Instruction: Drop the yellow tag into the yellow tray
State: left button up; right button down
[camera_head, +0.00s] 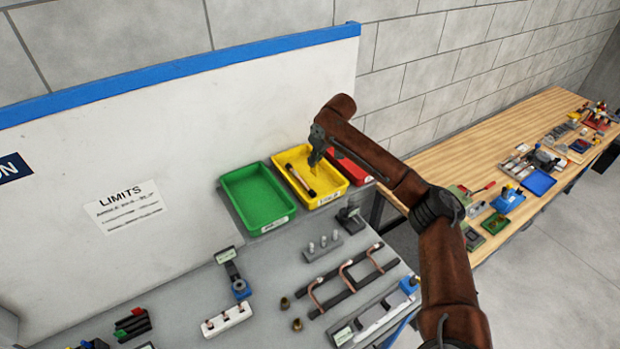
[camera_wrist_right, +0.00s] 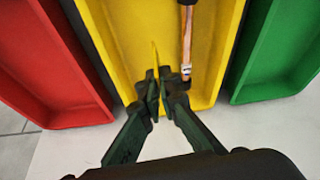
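The yellow tray (camera_head: 340,183) stands between the green and red trays at the back of the grey bench. My right gripper (camera_head: 316,160) is over it, pointing down. In the right wrist view my right gripper (camera_wrist_right: 161,82) has its fingers close together. A thin yellow sliver, the yellow tag (camera_wrist_right: 155,54), sticks out past the fingertips and is seen nearly edge-on. The tag is hard to tell from the tray behind it, and most of it is hidden. A copper tube (camera_wrist_right: 187,45) with a dark end lies in the yellow tray beside the gripper. My left gripper is not in view.
The green tray (camera_head: 257,197) and the red tray (camera_head: 352,166) flank the yellow one. Bent copper tubes on dark bars (camera_head: 345,281), a peg block (camera_head: 321,249) and small fittings lie on the bench in front. A wooden table (camera_head: 450,160) with many items stands at the right.

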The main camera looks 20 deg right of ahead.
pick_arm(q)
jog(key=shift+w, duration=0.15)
pick_arm(e)
jog(key=shift+f, duration=0.1)
jog(key=c, duration=2.5)
grip_release()
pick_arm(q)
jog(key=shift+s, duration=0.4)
pick_arm(e)
jog(key=o, duration=0.4)
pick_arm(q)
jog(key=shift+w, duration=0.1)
pick_arm(e)
jog(key=v, duration=1.2)
jog(key=shift+s+d+f, duration=0.1)
jog(key=shift+s+d, duration=0.05)
